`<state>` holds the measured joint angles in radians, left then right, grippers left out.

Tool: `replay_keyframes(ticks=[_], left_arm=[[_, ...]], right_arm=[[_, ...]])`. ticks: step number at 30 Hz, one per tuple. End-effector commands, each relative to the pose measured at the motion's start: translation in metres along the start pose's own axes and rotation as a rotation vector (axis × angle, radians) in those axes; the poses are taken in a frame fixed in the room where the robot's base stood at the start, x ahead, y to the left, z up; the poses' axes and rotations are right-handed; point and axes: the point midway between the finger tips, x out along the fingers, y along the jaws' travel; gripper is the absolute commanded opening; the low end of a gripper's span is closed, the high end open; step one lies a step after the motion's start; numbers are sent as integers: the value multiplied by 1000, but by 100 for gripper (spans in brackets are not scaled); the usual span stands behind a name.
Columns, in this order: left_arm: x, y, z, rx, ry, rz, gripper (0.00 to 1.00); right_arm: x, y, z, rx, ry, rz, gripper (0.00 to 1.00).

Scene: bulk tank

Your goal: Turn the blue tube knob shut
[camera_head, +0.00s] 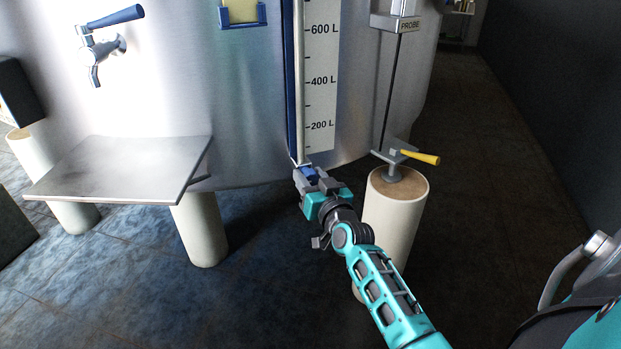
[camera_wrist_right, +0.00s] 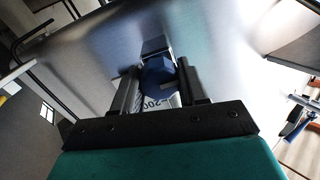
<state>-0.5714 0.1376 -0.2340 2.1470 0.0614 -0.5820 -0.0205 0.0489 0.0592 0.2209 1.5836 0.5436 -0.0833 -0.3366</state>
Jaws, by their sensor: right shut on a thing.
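The blue tube knob (camera_head: 309,173) sits at the foot of the level tube (camera_head: 298,90) on the steel tank. My right gripper (camera_head: 310,178) is at the knob, with its fingers on either side of it. In the right wrist view the dark blue knob (camera_wrist_right: 157,76) lies between the two fingers (camera_wrist_right: 156,88), and the gripper is shut on it. The white scale with litre marks (camera_head: 321,80) stands right of the tube. The fingers hide part of the knob. My left gripper is not in view.
A steel shelf (camera_head: 120,165) juts out at left below a blue-handled tap (camera_head: 110,40). A yellow-handled valve (camera_head: 415,155) and a pale tank leg (camera_head: 392,215) are close to the right of my arm. Dark floor in front is clear.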

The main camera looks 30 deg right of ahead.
Motion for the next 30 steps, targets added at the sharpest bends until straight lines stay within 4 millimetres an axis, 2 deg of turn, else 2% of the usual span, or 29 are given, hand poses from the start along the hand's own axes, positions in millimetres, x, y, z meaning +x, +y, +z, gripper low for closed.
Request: replay_keyframes(ticks=[11, 22, 30], left_arm=[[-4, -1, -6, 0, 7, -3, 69], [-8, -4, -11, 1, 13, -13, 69], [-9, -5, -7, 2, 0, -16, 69]], right_arm=[[0, 0, -1, 111, 3, -1, 12], [0, 0, 0, 431, 14, -3, 12], [0, 1, 0, 689, 24, -4, 12]])
